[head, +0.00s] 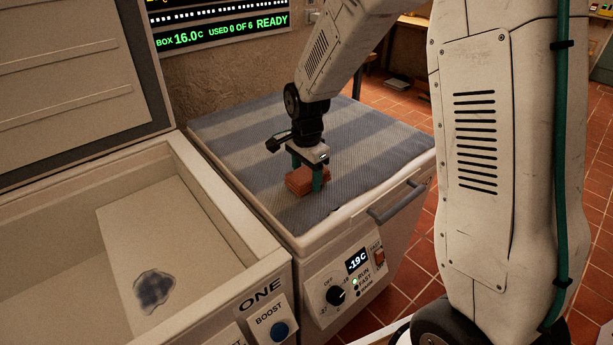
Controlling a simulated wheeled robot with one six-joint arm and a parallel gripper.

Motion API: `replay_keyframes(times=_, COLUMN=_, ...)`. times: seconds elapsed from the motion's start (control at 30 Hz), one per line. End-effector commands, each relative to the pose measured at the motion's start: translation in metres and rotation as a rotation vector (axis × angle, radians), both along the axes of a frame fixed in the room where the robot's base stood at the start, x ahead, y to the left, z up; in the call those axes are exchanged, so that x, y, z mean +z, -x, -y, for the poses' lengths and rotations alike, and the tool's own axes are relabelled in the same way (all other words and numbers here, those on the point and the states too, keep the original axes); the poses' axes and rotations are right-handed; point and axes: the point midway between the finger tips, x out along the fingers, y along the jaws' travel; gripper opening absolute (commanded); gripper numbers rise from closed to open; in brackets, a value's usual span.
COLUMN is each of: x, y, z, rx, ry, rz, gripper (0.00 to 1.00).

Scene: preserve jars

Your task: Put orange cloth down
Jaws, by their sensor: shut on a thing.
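My gripper (308,178) points down over the closed chest on the right. Its teal fingers are shut on a folded orange cloth (297,185). The cloth is at the surface of the striped blue-grey mat (370,155) on the chest's lid, near its middle. I cannot tell whether the cloth rests on the mat or hangs just above it. Part of the cloth is hidden by the near finger.
An open chest marked ONE (205,215) stands at left, its lid (70,60) raised; a dark patch (154,290) shows inside. The right chest has a handle (397,203) and a control panel (348,280). The mat around the cloth is clear. A lit sign (225,35) hangs behind.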

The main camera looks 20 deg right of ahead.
Motion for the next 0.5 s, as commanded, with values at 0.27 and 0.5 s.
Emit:
replay_keyframes(times=0.27, x=-0.0063, y=0.0000, z=-0.0002, rx=0.000, ry=0.000, rz=0.001, gripper=0.38)
replay_keyframes(times=0.5, x=-0.0130, y=0.0004, z=-0.0003, rx=0.000, ry=0.000, rz=0.000, gripper=0.38)
